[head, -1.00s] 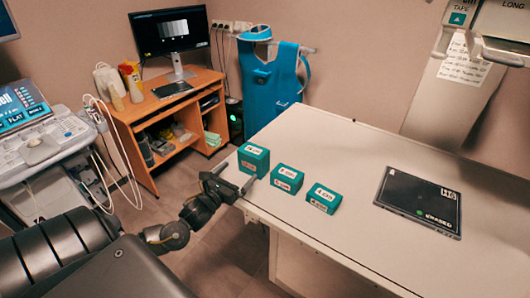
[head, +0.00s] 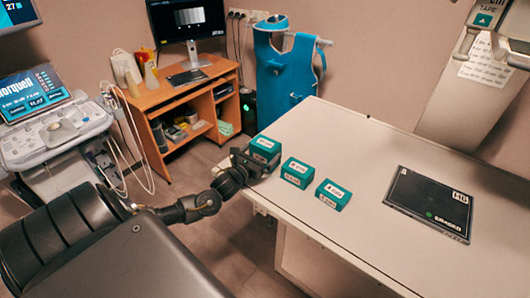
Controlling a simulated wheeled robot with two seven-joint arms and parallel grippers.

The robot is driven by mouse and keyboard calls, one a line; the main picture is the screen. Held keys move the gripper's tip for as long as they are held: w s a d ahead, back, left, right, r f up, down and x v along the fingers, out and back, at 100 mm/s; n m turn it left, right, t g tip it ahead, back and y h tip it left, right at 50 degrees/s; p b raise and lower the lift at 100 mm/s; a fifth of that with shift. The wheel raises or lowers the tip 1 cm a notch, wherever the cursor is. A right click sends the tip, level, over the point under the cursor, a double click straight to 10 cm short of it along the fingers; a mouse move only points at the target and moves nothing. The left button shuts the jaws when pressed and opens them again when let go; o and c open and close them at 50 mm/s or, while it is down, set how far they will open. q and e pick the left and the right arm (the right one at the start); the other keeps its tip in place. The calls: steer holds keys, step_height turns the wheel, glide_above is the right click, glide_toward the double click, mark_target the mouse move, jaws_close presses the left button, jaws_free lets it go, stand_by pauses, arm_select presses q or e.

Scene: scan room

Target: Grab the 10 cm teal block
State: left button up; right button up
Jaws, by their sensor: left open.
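Three teal blocks with white labels stand in a row on the white table (head: 356,147). The left one, the tallest, is the 10 cm teal block (head: 265,146); its label is too small to read surely now. The middle block (head: 297,172) and the lower right block (head: 332,195) stand apart from it. My left gripper (head: 256,161) is open at the near left side of the tallest block, its fingers low in front of it and hiding its lower part. I cannot tell whether they touch it or straddle it. My right gripper is not in view.
A black flat panel (head: 429,202) lies on the table's right part. The table's left edge runs just under my left gripper. A wooden desk with a monitor (head: 187,22), an ultrasound console (head: 52,128) and a hanging blue apron (head: 287,70) stand beyond. The table's far middle is clear.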

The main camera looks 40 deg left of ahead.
arm_select(q)
steer(key=w+p, duration=0.1)
steer(key=w, duration=0.3)
steer(key=shift+a, duration=0.1)
steer(key=c, duration=1.1)
steer(key=shift+r, duration=0.1)
steer(key=shift+c, duration=0.3)
steer(key=shift+r, duration=0.1)
